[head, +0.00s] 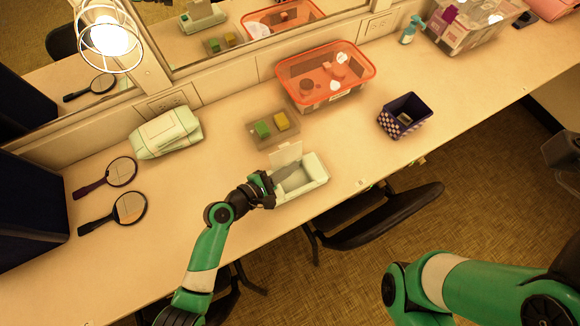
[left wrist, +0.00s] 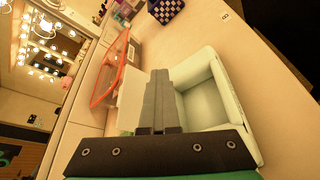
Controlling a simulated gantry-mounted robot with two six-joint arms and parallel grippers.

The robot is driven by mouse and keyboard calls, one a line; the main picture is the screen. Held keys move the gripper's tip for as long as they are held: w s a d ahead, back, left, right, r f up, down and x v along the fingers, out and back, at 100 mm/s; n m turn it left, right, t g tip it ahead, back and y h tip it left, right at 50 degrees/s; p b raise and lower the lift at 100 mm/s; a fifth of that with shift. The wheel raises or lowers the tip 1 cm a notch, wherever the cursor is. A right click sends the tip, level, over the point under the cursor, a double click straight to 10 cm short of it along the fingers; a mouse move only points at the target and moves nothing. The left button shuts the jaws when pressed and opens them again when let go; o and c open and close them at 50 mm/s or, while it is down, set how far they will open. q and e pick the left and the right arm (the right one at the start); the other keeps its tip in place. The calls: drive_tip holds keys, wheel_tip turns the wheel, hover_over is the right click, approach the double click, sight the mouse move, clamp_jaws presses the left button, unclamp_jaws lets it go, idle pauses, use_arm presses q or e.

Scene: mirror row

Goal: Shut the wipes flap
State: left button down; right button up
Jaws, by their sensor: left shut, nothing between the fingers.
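The wipes box (head: 313,182) is a pale green tub on the counter, below the middle of the head view. Its flap (head: 286,154) is white and stands up, open, along the back side. In the left wrist view the flap (left wrist: 130,100) is upright left of the fingers and the tub (left wrist: 212,92) is to their right. My left gripper (head: 288,172) is shut and empty, with its fingertips over the tub beside the flap; I cannot tell whether they touch. Its fingers (left wrist: 160,100) are together in the left wrist view. My right gripper is not clearly shown.
A tray with green and yellow blocks (head: 272,130) lies behind the box. An orange-rimmed bin (head: 325,72) and a checkered basket (head: 404,115) stand farther back and right. A wipes pack (head: 166,133) and two hand mirrors (head: 130,207) lie left. The counter's front edge is close.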

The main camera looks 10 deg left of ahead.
idle(0.9)
use_arm(q)
drive_tip(key=c, duration=0.8)
unclamp_jaws()
drive_tip(key=p+v, duration=0.5)
drive_tip(key=v, duration=0.6)
drive_tip(key=shift+s+a, duration=0.15)
drive_tip(key=shift+s, duration=0.1)
drive_tip(key=shift+r, duration=0.15)
